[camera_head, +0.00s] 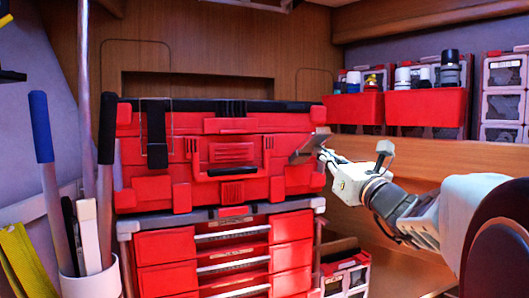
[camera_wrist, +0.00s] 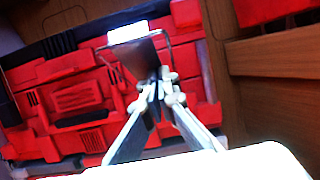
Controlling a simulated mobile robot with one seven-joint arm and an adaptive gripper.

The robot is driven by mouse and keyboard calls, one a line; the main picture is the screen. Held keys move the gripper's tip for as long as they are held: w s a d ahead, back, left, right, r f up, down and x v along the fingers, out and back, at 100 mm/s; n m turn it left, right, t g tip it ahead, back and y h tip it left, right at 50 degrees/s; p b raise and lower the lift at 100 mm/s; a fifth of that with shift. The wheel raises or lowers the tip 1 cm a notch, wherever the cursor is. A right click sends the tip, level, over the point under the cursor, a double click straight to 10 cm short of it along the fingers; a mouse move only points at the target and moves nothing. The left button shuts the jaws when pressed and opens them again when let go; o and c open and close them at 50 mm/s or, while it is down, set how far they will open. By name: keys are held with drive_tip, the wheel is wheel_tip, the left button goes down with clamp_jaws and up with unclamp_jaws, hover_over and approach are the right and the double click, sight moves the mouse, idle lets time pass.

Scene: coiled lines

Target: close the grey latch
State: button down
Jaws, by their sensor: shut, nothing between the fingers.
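The grey latch (camera_head: 305,148) is a flat plate at the right end of the red toolbox (camera_head: 225,125). It sticks out from the box front at a slant. In the wrist view the latch (camera_wrist: 138,52) is a grey plate with a bright white upper edge, just beyond my fingertips. My gripper (camera_head: 325,154) is at the right of the latch, close to its edge. Its fingers are together and empty; the fingertips also show in the wrist view (camera_wrist: 160,82). I cannot tell whether they touch the latch.
A dark latch (camera_head: 156,135) hangs at the toolbox's left. Red drawers (camera_head: 235,255) stand below. Long-handled tools in a white holder (camera_head: 92,284) stand at left. Red bins (camera_head: 425,107) with bottles line the right shelf. Space above my arm, before the shelf, is clear.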

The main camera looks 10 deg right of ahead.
sight(324, 139)
drive_tip(key=r+p, duration=0.2)
drive_tip(key=w+r+p, duration=0.1)
drive_tip(key=p, duration=0.1)
drive_tip(key=shift+a+r, duration=0.1)
drive_tip(key=shift+r, duration=0.3)
drive_tip(key=r+g+p, duration=0.1)
drive_tip(key=p, duration=0.1)
drive_tip(key=w+r+g+p, duration=0.1)
drive_tip(key=p, duration=0.1)
drive_tip(key=shift+a+g+p, duration=0.15)
drive_tip(key=shift+g+p, duration=0.15)
drive_tip(key=shift+w+g+h+p, duration=0.3)
drive_tip(key=shift+w+p, duration=0.05)
drive_tip(key=shift+p, duration=0.15)
drive_tip(key=shift+w+a+r+p, duration=0.15)
drive_tip(key=shift+w+r+p, duration=0.15)
drive_tip(key=shift+w, duration=0.3)
drive_tip(key=shift+w+a+r+p, duration=0.1)
drive_tip(key=shift+w+r+p, duration=0.2)
drive_tip(key=shift+w, duration=0.25)
drive_tip(key=shift+s+r, duration=0.15)
